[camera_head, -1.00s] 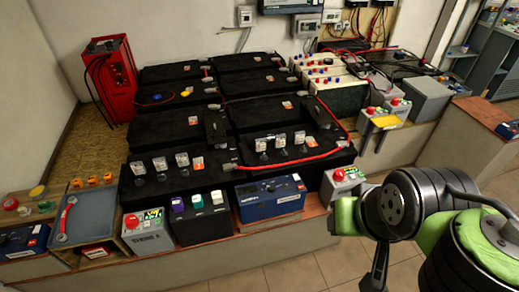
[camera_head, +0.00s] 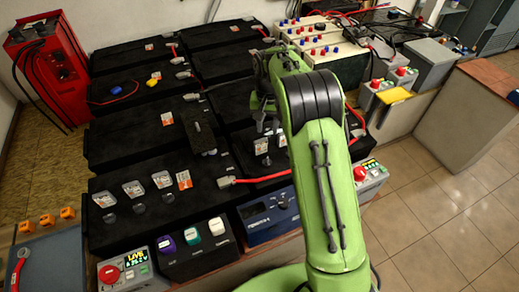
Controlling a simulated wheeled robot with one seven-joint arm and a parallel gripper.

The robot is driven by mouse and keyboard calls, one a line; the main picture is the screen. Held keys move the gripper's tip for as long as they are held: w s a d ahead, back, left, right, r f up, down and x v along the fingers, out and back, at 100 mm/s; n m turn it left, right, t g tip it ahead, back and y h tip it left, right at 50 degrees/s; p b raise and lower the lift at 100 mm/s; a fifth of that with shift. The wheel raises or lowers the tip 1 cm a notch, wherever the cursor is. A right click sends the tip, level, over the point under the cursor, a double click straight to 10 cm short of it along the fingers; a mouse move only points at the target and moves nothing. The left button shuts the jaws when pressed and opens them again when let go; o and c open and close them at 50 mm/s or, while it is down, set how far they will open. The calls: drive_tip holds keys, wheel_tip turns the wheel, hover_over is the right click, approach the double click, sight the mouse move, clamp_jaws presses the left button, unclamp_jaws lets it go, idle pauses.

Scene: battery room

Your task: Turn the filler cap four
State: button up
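Clear-topped filler caps stand in a row on the front left black battery (camera_head: 150,222); one of them (camera_head: 133,188) is near the row's middle. More caps (camera_head: 261,146) stand on the front right battery, partly hidden behind my arm. I cannot tell which cap is number four. My gripper (camera_head: 266,128) is dark and hangs above the right battery, close to its caps in the picture. Its fingers are small and dark against the black batteries, so I cannot tell their opening or whether they touch anything.
Purple, white and teal knobs (camera_head: 191,236) top a small box in front. A grey box with a red knob (camera_head: 124,270) and a blue unit (camera_head: 270,212) flank it. A red cable (camera_head: 262,178) crosses the batteries. A red charger (camera_head: 48,70) stands back left. Tiled floor (camera_head: 440,220) is free at right.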

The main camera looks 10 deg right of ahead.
sight(267, 159)
drive_tip(key=f+b, duration=0.1)
drive_tip(key=f, duration=0.4)
drive_tip(key=f+b, duration=0.2)
drive_tip(key=f, duration=0.3)
drive_tip(key=f+b, duration=0.1)
drive_tip(key=f, duration=0.4)
drive_tip(key=shift+s, duration=0.25)
drive_tip(key=shift+r, duration=0.1)
clamp_jaws()
